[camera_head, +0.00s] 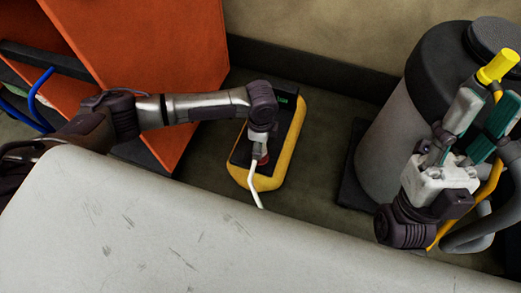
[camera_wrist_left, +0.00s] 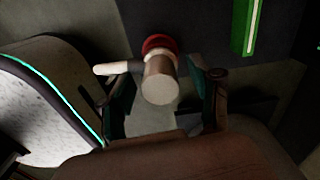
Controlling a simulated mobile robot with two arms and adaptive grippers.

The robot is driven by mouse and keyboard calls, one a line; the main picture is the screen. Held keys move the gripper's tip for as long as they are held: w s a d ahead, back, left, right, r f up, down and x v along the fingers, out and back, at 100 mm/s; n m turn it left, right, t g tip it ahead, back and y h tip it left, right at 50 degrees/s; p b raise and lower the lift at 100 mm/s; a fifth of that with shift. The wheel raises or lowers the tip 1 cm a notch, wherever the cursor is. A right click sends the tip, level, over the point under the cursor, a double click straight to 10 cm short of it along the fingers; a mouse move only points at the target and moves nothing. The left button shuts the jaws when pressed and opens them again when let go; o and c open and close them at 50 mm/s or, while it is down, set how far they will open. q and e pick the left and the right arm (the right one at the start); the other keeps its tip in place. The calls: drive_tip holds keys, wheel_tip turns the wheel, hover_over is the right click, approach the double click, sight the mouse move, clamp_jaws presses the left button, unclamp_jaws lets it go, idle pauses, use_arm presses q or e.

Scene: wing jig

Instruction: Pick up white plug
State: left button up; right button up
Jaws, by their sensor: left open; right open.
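The white plug (camera_wrist_left: 160,80) shows in the left wrist view as a pale cylinder with a white side stub and a red ring behind it. My left gripper (camera_wrist_left: 163,108) is open, its two fingers on either side of the plug; contact cannot be told. In the head view my left gripper (camera_head: 260,143) points down over a yellow-edged device with a dark top (camera_head: 288,135). There the plug is mostly hidden, and a white cable (camera_head: 255,187) runs down from it. My right gripper (camera_head: 482,115) is open at the right, in front of a grey tank.
The grey tank with a black lid (camera_head: 385,150) stands at the right, with a yellow-capped part (camera_head: 498,66) by my right gripper. An orange cabinet (camera_head: 150,60) stands at the left under my left arm. A large pale surface (camera_head: 150,230) fills the foreground.

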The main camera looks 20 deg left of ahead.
use_arm(q)
clamp_jaws()
drive_tip(key=shift+r, duration=0.15)
